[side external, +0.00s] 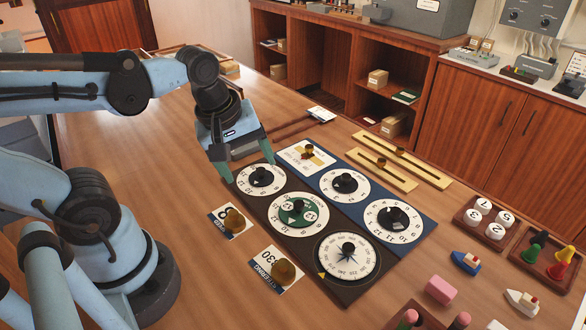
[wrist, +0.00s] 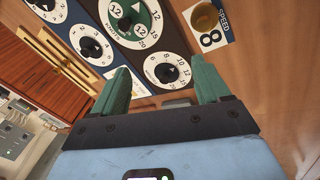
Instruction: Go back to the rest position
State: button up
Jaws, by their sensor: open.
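My gripper (side external: 250,170) hangs above the back left corner of the dial panel (side external: 292,262), near a small black-and-white dial (side external: 260,181). Its two green fingers are apart with nothing held between them. In the wrist view my gripper (wrist: 163,88) also shows open. Beyond its fingertips lies the small dial (wrist: 166,70), with a green-centred dial (wrist: 132,18) farther off. Whether the fingers touch the panel is hard to tell, but they look raised above it.
Trays (side external: 487,222) and toy boats (side external: 466,262) are at right. Bare wood lies around the near left.

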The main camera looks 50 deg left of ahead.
jog(key=w+m+t, duration=0.1)
jog(key=m, duration=0.3)
jog(key=w+r+m+t, duration=0.1)
jog(key=m, duration=0.4)
jog(key=w+d+m+t, duration=0.1)
jog(key=m, duration=0.3)
jog(key=shift+w+r+m+t, duration=0.2)
jog(key=shift+w+m+t, duration=0.15)
jog(key=shift+m+t, duration=0.05)
